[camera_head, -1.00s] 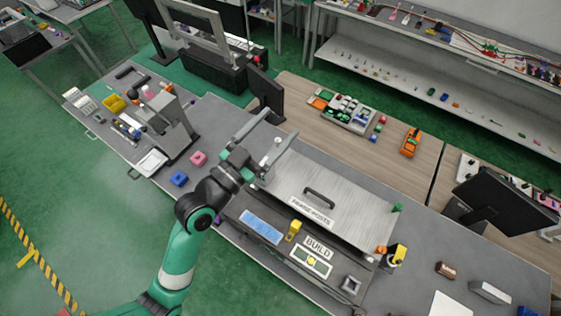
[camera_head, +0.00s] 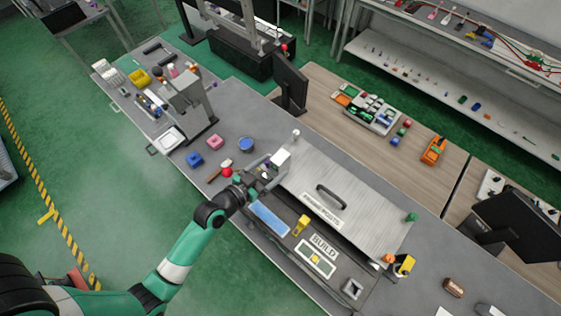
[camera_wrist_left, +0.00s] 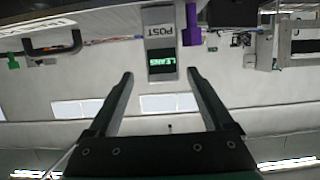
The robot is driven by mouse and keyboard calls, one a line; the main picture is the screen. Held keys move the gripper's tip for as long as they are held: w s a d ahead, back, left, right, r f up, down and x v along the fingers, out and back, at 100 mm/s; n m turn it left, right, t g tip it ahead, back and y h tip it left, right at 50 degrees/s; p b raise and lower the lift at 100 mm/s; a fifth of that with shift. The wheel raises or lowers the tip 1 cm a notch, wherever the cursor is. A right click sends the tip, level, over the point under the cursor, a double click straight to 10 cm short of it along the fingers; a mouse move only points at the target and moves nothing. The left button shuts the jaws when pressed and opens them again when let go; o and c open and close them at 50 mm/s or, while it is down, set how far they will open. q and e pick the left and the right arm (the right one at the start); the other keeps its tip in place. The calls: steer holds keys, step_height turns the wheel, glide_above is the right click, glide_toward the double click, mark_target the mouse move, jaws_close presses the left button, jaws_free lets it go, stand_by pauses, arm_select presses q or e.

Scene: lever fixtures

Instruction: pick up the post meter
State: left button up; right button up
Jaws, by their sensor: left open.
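The post meter shows in the left wrist view (camera_wrist_left: 161,52) as a grey box labelled POST with a green display. It appears upside down there, ahead of my fingers and lined up with the gap between them. In the head view, a pale block that looks like the same post meter (camera_head: 281,157) sits at the left end of the big grey panel, just beyond my gripper. My left gripper (camera_head: 268,172) is open, with its fingers pointing at the block. Both fingers also show in the wrist view (camera_wrist_left: 160,74), apart and empty. Whether the tips touch the meter cannot be told.
A grey panel with a black handle (camera_head: 331,196) lies right of the gripper. In the wrist view, a purple piece (camera_wrist_left: 191,25) stands close beside the meter.

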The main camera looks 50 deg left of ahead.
mark_target(280, 160)
arm_select(q)
steer(key=x, duration=0.5)
steer(key=shift+a+f, duration=0.2)
steer(key=shift+f, duration=0.1)
jaws_close()
steer(key=shift+r, duration=0.1)
